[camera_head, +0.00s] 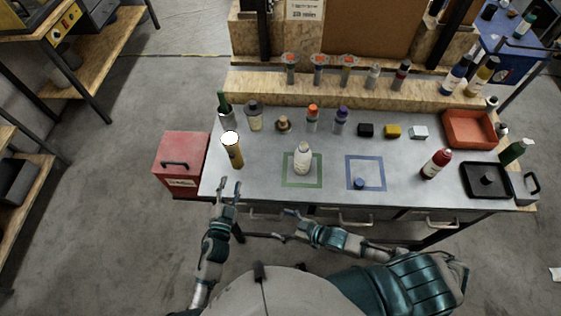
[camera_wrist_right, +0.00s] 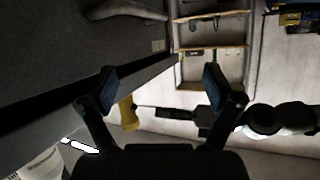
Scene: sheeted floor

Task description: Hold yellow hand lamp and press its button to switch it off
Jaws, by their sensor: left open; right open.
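The yellow hand lamp (camera_head: 235,155) stands on the left part of the grey worktop, leaning slightly, with its round head glowing white at the top. My left gripper (camera_head: 228,187) is open and empty at the table's front edge, just below the lamp in the picture and apart from it. My right gripper (camera_head: 284,226) is open and empty in front of the table, its fingers pointing left. In the right wrist view, a yellow shape (camera_wrist_right: 128,114), probably the lamp, shows beyond the open right fingers (camera_wrist_right: 158,88). The lamp's button cannot be made out.
A white bottle (camera_head: 302,159) stands in the green square right of the lamp. A green-necked bottle (camera_head: 224,109) and a grey bottle (camera_head: 254,116) stand behind the lamp. A red toolbox (camera_head: 181,155) is left of the worktop. A blue square (camera_head: 365,160) lies farther right.

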